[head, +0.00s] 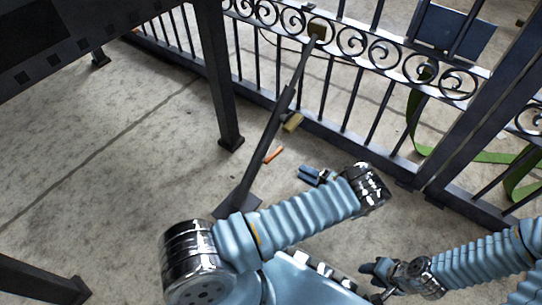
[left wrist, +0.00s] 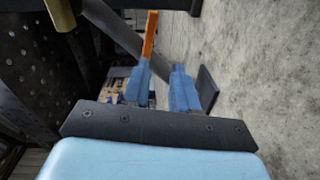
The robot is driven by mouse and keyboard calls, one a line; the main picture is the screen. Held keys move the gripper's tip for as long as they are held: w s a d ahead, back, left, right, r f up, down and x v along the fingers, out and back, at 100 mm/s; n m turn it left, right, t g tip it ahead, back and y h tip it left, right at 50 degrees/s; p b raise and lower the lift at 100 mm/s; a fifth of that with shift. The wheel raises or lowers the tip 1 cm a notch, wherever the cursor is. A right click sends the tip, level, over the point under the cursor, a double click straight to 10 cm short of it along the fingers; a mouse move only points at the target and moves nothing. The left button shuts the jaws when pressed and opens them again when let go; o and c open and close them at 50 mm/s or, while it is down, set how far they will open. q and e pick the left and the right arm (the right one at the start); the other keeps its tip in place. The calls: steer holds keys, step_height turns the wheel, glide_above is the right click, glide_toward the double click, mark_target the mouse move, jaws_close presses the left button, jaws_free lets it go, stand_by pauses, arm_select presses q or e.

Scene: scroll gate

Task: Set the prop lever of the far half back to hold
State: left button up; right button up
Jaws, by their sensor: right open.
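The orange prop lever (head: 273,155) sticks out beside the dark diagonal prop (head: 262,150), which runs from a brass-coloured block on the gate (head: 350,45) down to a dark foot plate on the floor. My left gripper (head: 312,175) is to the right of the lever and apart from it in the head view. In the left wrist view the lever (left wrist: 149,36) lies beyond the tip of the left-hand blue finger; contact cannot be told. My right gripper (head: 378,278) is open and empty at the lower right.
A yellow block (head: 293,122) sits near the gate's bottom rail, above the lever. A dark upright post (head: 218,80) stands left of the prop. A green strap (head: 480,156) lies at the right by another thick post.

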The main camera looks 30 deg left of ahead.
mark_target(278, 154)
arm_select(q)
steer(key=shift+m+t+y, duration=0.3)
steer(key=shift+m+y, duration=0.1)
steer(key=a, duration=0.4)
steer(key=w+a, duration=0.1)
steer(key=a, duration=0.3)
steer(key=w+a+r, duration=0.1)
steer(key=a, duration=0.4)
steer(key=shift+a, duration=0.1)
jaws_close()
